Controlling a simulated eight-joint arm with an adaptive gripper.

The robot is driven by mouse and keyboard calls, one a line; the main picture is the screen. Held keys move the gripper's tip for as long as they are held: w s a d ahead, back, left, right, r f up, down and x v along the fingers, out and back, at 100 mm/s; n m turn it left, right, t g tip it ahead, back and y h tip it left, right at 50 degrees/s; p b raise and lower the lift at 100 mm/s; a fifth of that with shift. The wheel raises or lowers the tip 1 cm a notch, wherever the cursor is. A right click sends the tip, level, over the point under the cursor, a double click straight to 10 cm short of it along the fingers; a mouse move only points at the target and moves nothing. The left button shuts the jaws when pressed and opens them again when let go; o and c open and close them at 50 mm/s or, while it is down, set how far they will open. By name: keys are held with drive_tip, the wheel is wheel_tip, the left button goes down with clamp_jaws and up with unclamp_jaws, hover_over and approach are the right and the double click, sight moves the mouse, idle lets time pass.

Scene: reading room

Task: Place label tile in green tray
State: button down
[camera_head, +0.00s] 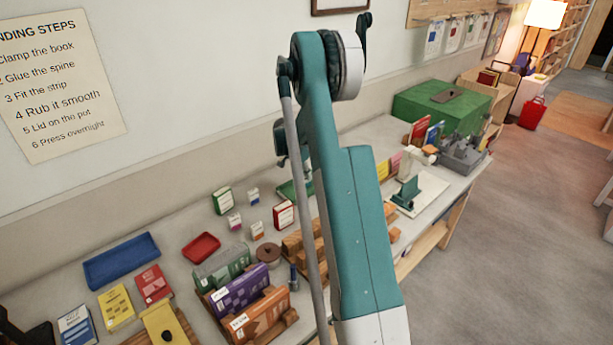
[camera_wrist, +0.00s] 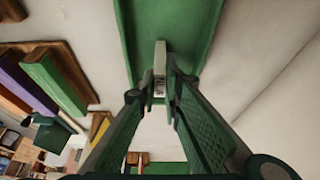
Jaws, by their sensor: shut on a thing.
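The gripper's fingers and the tile are hidden there.
A red tray (camera_head: 201,247) and a blue tray (camera_head: 122,261) lie to the left. Small upright boxes (camera_head: 222,201) stand near the green tray. A large green box (camera_head: 441,104) stands at the far right.

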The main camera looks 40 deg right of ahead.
drive_tip(key=shift+f, duration=0.2)
drive_tip(key=c, duration=2.5)
unclamp_jaws()
drive_tip(key=shift+r, duration=0.2)
drive_tip(key=v, duration=1.2)
drive_tip(key=shift+p, duration=0.45)
drive_tip(key=shift+r, duration=0.1)
